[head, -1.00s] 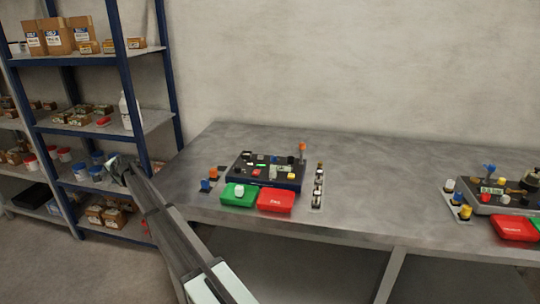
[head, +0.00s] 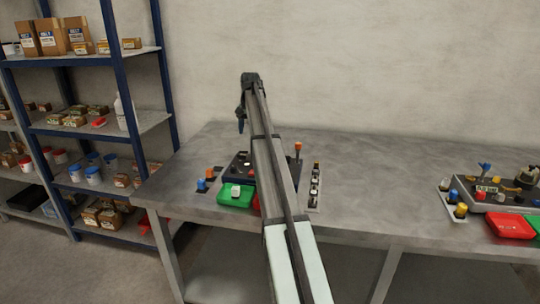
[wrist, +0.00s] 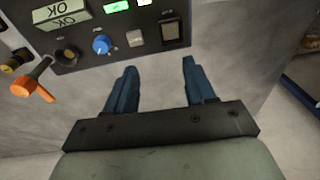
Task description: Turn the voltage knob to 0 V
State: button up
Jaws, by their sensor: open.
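My gripper (head: 241,122) hangs over the back of the left genset panel in the head view, fingers pointing down. In the wrist view its two blue fingers (wrist: 159,66) are open with nothing between them. The dark panel (wrist: 75,60) lies just past the fingertips, with a blue knob (wrist: 101,44) ahead of the left finger. A white knob (wrist: 135,38) and a pale rocker-like piece (wrist: 170,31) are beside it. No label naming the voltage knob is readable. In the head view my arm covers much of the left panel (head: 238,163).
An orange lever (wrist: 34,83) sticks out at the wrist view's left. A green block (head: 230,196) sits in front of the left panel. A second genset panel (head: 490,195) stands at the right. Shelves (head: 90,135) stand at the left.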

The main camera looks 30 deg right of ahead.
jog(key=s+d+r+g, duration=0.2)
jog(key=s+d+r, duration=0.1)
jog(key=s+d, duration=0.35)
jog(key=f, duration=1.3)
jog(key=shift+a+f, duration=0.2)
jog(key=shift+f, duration=0.1)
jog(key=shift+c, duration=0.2)
grip_shut()
